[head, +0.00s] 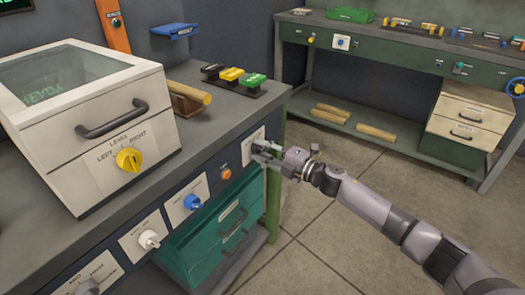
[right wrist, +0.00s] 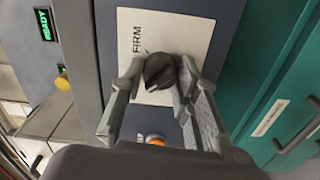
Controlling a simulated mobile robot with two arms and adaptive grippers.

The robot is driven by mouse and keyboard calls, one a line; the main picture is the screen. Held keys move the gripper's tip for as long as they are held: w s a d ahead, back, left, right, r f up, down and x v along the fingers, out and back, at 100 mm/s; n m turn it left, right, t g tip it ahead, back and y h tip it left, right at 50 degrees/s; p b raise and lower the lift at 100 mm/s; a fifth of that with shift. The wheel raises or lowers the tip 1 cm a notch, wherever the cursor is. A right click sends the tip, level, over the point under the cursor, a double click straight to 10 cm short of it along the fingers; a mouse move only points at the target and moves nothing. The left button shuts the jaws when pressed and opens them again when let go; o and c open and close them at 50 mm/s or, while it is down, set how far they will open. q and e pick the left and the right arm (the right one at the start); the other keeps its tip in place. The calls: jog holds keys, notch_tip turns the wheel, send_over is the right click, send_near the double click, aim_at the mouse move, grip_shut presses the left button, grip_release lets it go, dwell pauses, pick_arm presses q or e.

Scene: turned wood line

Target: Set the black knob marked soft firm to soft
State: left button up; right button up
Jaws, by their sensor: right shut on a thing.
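The black knob (right wrist: 160,71) sits on a white plate (right wrist: 190,35) on the bench's front panel. The word FIRM shows on the plate in the right wrist view, above and left of the knob. The word SOFT is not readable. The knob's dark ridge seems to lean up and left, near FIRM, but the fingers partly cover it. My right gripper (head: 267,154) is at this plate, with its two fingers (right wrist: 160,82) closed on either side of the knob. In the head view the gripper hides most of the knob. My left gripper is not in view.
An orange button (head: 226,174), a blue knob (head: 191,202) and a white knob (head: 149,240) line the same panel. Teal drawers (head: 222,232) are below. A white box with a yellow knob (head: 129,159) stands on the bench. Floor to the right is open.

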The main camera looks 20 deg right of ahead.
dwell(0.4)
jog(key=o, duration=1.2)
jog(key=shift+c, duration=0.2)
jog(key=v, duration=1.2)
